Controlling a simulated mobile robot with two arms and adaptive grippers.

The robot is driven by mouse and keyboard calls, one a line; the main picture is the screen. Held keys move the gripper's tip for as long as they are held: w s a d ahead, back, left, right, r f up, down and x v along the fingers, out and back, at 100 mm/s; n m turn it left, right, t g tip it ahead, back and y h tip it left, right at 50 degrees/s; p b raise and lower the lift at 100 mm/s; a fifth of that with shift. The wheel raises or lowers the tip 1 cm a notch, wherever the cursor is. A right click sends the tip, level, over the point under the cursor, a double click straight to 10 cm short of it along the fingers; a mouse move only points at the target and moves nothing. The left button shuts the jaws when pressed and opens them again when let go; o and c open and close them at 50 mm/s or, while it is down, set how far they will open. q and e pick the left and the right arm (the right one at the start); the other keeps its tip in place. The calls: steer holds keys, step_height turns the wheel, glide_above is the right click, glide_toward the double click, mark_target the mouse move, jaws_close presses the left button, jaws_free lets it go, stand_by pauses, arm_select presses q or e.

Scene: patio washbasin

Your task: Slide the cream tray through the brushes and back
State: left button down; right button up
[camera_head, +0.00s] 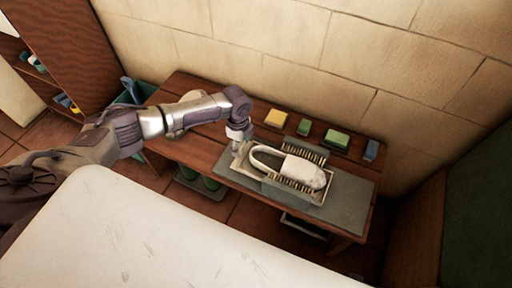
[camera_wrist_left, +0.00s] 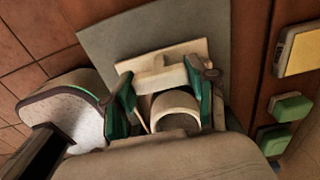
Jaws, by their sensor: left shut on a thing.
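The cream tray (camera_head: 243,171) lies on the grey mat on the wooden bench, its left end under my left gripper (camera_head: 238,141). On it rests a pale slipper-like thing (camera_head: 303,172) with an open loop on the left and a speckled right part. Two dark bristle brushes, a rear one (camera_head: 304,151) and a front one (camera_head: 291,187), flank this thing. In the left wrist view the green fingers of my left gripper (camera_wrist_left: 160,82) are closed on the cream tray's end (camera_wrist_left: 196,50). Their exact contact is partly hidden. My right gripper is out of view.
Yellow (camera_head: 276,118), small green (camera_head: 304,127), larger green (camera_head: 336,140) and blue (camera_head: 371,150) blocks line the bench's back, near the wall. The mat (camera_head: 348,201) is bare to the right of the tray. A teal bin (camera_head: 128,97) stands beyond the bench's left end.

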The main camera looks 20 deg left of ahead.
arm_select(q)
steer(key=shift+w+a, duration=0.1)
steer(key=shift+a, duration=2.4)
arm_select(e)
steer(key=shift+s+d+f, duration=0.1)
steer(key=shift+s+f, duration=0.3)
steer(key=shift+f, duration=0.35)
arm_select(q)
steer(key=shift+c, duration=1.6)
jaws_free()
steer(key=shift+a, duration=0.1)
steer(key=shift+r, duration=0.15)
step_height(320, 180, up, 12)
steer(key=shift+d+f, duration=0.2)
